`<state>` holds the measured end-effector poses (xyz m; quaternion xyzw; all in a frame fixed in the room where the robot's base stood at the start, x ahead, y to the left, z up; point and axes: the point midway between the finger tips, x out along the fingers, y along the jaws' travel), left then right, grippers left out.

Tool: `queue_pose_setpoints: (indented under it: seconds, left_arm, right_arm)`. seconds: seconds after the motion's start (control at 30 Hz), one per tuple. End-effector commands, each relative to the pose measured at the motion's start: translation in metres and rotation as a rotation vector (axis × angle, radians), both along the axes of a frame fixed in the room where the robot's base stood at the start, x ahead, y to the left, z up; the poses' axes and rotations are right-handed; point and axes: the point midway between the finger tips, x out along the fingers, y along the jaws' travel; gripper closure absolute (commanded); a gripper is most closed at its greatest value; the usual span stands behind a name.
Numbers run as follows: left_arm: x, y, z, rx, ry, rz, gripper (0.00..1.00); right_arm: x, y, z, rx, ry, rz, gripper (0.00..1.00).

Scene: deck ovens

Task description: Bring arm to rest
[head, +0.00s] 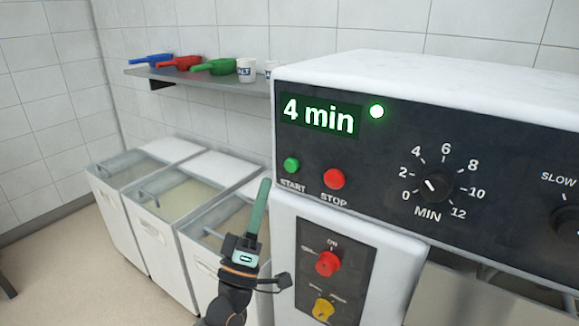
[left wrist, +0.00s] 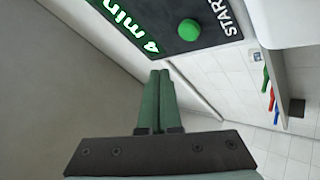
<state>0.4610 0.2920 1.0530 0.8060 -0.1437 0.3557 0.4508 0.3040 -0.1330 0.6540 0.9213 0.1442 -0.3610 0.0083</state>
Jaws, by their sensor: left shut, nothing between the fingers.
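My left gripper (head: 262,190) is shut and empty, its green fingers pointing up in front of the flour bins, left of and below the machine's control panel. In the left wrist view its fingers (left wrist: 160,75) lie together, with the green START button (left wrist: 189,29) beyond them, apart from the tips. In the head view the START button (head: 291,165) and the red STOP button (head: 333,179) sit under a display (head: 318,115) reading "4 min". My right gripper is not in view.
The white machine (head: 420,75) has a minute dial (head: 434,185) and, below, a red knob (head: 327,263) and a yellow knob (head: 323,308). Open bins (head: 150,240) stand at left. A wall shelf (head: 190,77) holds colored scoops and a salt cup (head: 248,70).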

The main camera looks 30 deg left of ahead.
Motion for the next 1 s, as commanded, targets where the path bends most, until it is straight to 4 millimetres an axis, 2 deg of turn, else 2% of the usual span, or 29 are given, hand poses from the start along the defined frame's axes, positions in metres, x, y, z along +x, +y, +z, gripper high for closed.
queue_pose_setpoints:
  seconds: [0.3, 0.37, 0.43, 0.47, 0.53, 0.63, 0.7, 0.8, 0.9, 1.0]
  left_arm:
    - [0.001, -0.002, -0.002, 0.009, 0.014, 0.002, 1.00]
    - [0.003, -0.008, -0.009, 0.040, 0.059, 0.002, 1.00]
    - [0.007, -0.021, -0.028, 0.112, 0.159, 0.005, 1.00]
    - [0.008, -0.029, -0.040, 0.156, 0.219, 0.005, 1.00]
    - [0.007, -0.051, -0.078, 0.287, 0.384, 0.000, 1.00]
    - [-0.012, -0.080, -0.145, 0.507, 0.645, -0.027, 1.00]
    - [-0.036, -0.096, -0.190, 0.659, 0.813, -0.059, 1.00]
    - [-0.080, -0.112, -0.245, 0.855, 1.014, -0.118, 1.00]
    - [-0.122, -0.119, -0.283, 1.011, 1.161, -0.176, 1.00]
    - [-0.154, -0.123, -0.306, 1.115, 1.255, -0.221, 1.00]
  right_arm:
    - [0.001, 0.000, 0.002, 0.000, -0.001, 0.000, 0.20]
    - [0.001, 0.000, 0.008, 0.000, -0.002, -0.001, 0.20]
    - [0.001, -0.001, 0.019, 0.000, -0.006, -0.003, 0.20]
    - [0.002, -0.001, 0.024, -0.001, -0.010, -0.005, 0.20]
    - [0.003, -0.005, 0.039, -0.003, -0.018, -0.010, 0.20]
    - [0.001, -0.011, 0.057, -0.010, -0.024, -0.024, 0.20]
    - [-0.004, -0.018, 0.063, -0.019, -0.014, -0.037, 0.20]
    - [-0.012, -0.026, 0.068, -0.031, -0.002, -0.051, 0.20]
    - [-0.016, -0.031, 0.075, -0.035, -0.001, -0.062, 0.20]
    - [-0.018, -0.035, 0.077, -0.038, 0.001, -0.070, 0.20]
